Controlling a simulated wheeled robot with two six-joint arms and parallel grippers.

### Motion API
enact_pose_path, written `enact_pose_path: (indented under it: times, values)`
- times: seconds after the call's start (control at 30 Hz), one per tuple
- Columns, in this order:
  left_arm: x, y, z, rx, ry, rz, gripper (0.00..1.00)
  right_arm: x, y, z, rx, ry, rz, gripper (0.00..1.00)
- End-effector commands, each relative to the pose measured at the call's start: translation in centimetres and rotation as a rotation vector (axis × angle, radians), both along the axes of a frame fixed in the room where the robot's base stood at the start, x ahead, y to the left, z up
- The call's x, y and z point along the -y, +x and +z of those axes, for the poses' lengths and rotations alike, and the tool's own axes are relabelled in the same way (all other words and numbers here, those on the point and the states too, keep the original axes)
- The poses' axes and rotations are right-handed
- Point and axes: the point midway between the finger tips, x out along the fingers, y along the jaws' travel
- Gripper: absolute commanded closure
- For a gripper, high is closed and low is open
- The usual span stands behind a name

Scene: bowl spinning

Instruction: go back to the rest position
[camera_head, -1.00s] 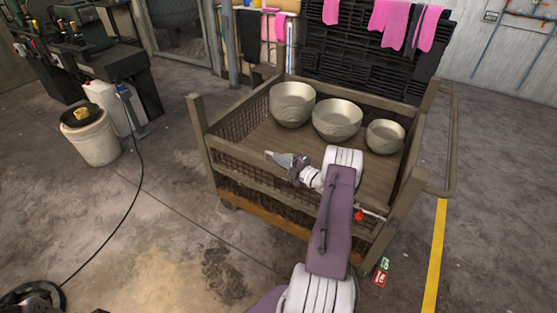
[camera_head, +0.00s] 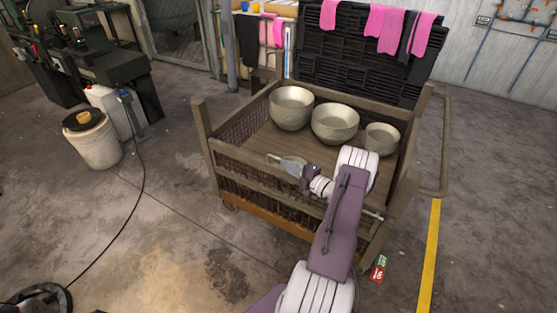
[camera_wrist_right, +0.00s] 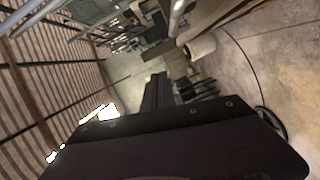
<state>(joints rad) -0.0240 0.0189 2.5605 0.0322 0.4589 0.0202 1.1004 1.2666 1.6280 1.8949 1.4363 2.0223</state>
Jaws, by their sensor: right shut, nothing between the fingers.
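My right gripper (camera_head: 276,159) is shut and empty. In the head view it points left, over the front part of the wooden crate (camera_head: 205,150). The crate holds three metal bowls in a row towards its back: a large one (camera_head: 291,108), a medium one (camera_head: 335,122) and a small one (camera_head: 381,138). The gripper is in front of the bowls and apart from them. In the right wrist view the dark gripper body (camera_wrist_right: 160,95) fills the lower middle, and no bowl shows there. My left gripper is not in view.
A white bucket (camera_head: 95,145) stands at the left, with a black cable (camera_head: 140,190) on the floor. Machines (camera_head: 85,55) stand at the back left. Black crates (camera_head: 350,60) with pink cloths (camera_head: 385,28) stand behind.

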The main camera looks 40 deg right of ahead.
Motion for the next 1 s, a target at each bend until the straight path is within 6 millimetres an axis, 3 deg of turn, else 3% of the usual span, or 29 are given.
enact_pose_path:
  times: [0.1,0.23,0.73,0.77,0.87,0.97,1.0]
  values:
    - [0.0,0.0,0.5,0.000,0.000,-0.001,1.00,0.4,-2.5,0.4,-0.001,0.002,-0.003,1.00]
    - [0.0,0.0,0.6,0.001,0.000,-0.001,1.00,0.6,-4.1,0.4,-0.001,0.002,0.000,1.00]
    - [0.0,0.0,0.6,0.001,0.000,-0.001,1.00,0.0,-4.0,0.4,-0.001,0.002,0.020,1.00]
    - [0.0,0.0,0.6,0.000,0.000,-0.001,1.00,-0.7,-3.5,0.5,-0.001,0.000,0.039,1.00]
    - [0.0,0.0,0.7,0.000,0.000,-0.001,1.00,-4.3,0.5,3.8,0.030,-0.070,0.159,1.00]
    - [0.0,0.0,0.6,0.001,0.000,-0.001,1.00,-10.9,4.7,8.9,0.079,-0.156,0.333,1.00]
    - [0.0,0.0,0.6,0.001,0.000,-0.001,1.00,-14.2,5.5,10.5,0.090,-0.184,0.418,1.00]
